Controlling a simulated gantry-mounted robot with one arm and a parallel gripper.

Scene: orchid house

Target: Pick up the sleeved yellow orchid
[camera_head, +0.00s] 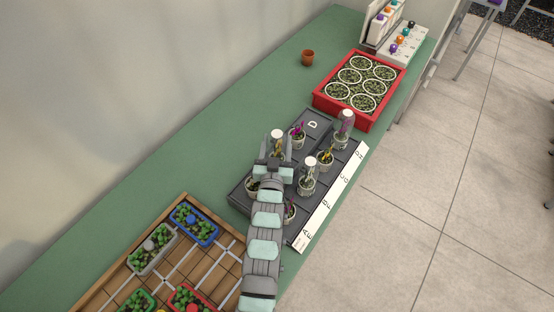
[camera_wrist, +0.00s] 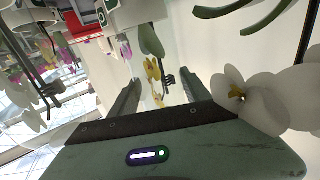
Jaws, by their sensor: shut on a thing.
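The sleeved yellow orchid (camera_head: 277,147), in a clear sleeve with a pale top, is at the far left part of the dark tray (camera_head: 312,116). My gripper (camera_head: 274,161) is at it, shut on it, and hides its lower part. In the wrist view the yellow blooms (camera_wrist: 155,70) show between the two fingers of my gripper (camera_wrist: 158,90). Whether the pot is clear of the tray cannot be told. A bare yellow orchid (camera_head: 325,157) stands to the right in the same tray.
Sleeved plants (camera_head: 308,177) and (camera_head: 345,128) and a magenta orchid (camera_head: 298,133) stand close by. A red crate of pots (camera_head: 341,116) lies beyond. A white orchid (camera_wrist: 240,95) is near my right finger. The green bench (camera_head: 215,155) is clear at left.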

